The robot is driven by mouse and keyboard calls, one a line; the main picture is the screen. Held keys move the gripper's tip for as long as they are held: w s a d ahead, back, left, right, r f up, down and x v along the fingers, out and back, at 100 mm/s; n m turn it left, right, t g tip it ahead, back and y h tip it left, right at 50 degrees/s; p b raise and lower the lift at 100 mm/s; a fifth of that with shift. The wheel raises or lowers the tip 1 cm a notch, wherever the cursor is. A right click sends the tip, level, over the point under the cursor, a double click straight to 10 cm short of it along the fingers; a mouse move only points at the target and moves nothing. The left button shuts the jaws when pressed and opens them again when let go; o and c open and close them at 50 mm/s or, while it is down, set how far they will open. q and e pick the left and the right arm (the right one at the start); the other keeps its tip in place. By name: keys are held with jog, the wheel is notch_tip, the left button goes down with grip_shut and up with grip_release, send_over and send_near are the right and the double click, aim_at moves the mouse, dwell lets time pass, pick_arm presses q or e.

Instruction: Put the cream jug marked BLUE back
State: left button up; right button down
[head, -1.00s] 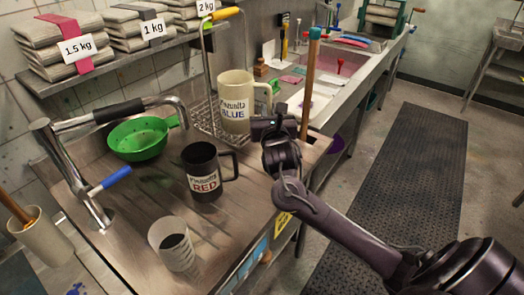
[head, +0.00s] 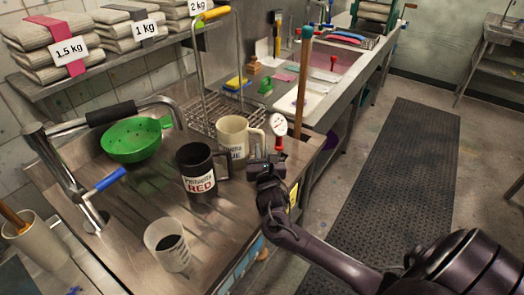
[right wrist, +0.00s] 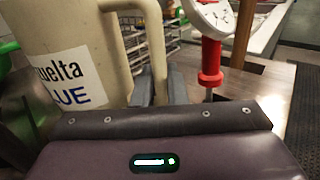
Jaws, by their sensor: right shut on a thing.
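The cream jug marked BLUE (head: 233,132) is upright, behind and right of the black jug marked RED (head: 197,168), whose side partly covers its label. My right gripper (head: 267,165) is shut on the cream jug's handle. In the right wrist view the jug (right wrist: 65,40) fills the left, with its handle (right wrist: 153,40) running down between the fingers (right wrist: 162,82). The jug's base is hidden, so I cannot tell whether it touches the worktop. My left gripper is not in view.
A wire rack (head: 206,115) with a tall yellow-gripped handle stands behind the jugs. A dial gauge with a red stem (head: 278,125) is close right of the cream jug.

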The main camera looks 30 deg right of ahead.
jog(key=shift+r, duration=0.1)
jog(key=c, duration=1.8)
grip_release()
jog(key=o, duration=0.3)
jog(key=shift+o, duration=0.2)
jog(key=b+v, duration=0.1)
jog(key=v, duration=1.1)
jog(key=shift+s, duration=0.1)
